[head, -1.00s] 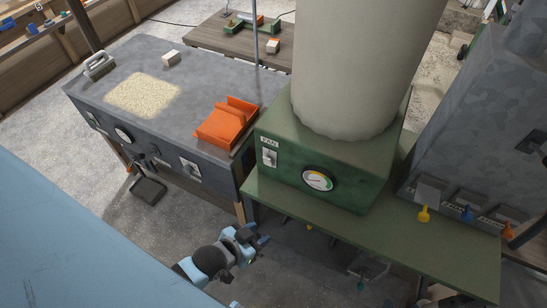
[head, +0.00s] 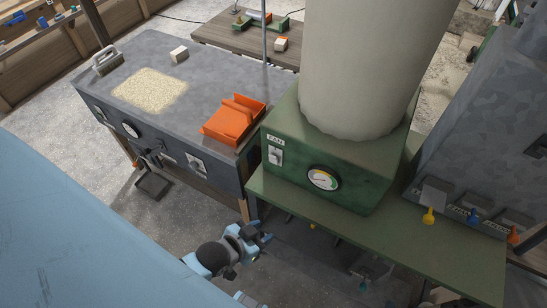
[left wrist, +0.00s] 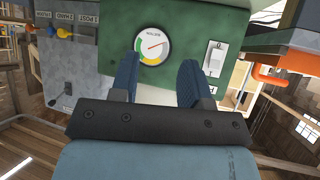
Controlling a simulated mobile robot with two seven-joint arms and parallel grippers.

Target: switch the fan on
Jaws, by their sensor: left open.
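The fan's switch (head: 276,156) is a white plate with a rocker or lever under a FAN label, on the front of the green housing (head: 330,150). A round gauge (head: 323,178) is to its right. In the left wrist view the scene looks upside down, with the switch (left wrist: 214,57) just right of the right finger and the gauge (left wrist: 153,45) between the fingers. My left gripper (head: 258,238) is open and empty, below and in front of the housing, apart from the switch. Its fingers (left wrist: 157,78) point toward the housing.
A green bench (head: 370,225) carries the housing and a thick pale column. A grey worktable (head: 190,95) with an orange dustpan-like tray (head: 234,120) stands to the left. Yellow, blue and orange levers (head: 428,216) line the right. Floor shows between table and gripper.

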